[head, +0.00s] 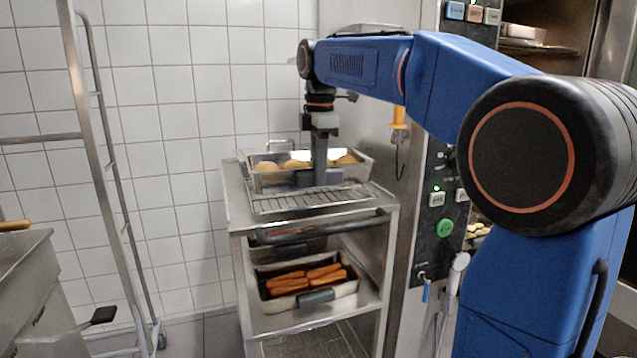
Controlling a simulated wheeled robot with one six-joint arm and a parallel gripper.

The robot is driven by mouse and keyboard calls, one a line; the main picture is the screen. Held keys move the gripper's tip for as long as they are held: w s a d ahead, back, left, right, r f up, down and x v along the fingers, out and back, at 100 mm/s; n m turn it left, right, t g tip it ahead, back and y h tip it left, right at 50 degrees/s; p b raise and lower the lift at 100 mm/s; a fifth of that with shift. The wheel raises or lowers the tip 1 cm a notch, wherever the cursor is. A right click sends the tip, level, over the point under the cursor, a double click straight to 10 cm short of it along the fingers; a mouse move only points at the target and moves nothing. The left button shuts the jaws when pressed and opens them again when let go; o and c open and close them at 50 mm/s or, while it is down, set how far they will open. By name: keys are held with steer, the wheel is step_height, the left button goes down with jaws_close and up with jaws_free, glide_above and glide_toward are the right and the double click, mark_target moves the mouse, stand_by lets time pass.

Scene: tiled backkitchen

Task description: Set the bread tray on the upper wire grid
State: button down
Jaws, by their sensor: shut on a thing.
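The bread tray (268,178), a shiny metal pan with several round golden rolls, is at the top of the metal rack in the head view. My gripper (318,178) points down at the tray's near side and is shut on its dark grey handle. The gripper hides part of the handle and the front wall. The upper wire grid (310,200) lies on the rack's top, with its near part bare in front of the tray. The tray is over or at the grid's far part; I cannot tell whether it touches the grid.
A second metal tray (338,290) with long brown pieces sits on the rack's lower shelf (362,310). A dark bar (325,229) runs across the rack's front. A tiled wall stands behind, a control panel (437,205) to the right, and a metal frame (90,130) to the left.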

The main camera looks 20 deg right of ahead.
steer(key=shift+f, duration=1.45)
steer(key=c, duration=1.6)
jaws_free()
steer(key=shift+f, duration=0.1)
steer(key=shift+o, duration=0.2)
steer(key=shift+s+r, duration=0.15)
steer(key=shift+r, duration=1.8)
steer(key=shift+s+r, duration=0.1)
steer(key=shift+r, duration=1.8)
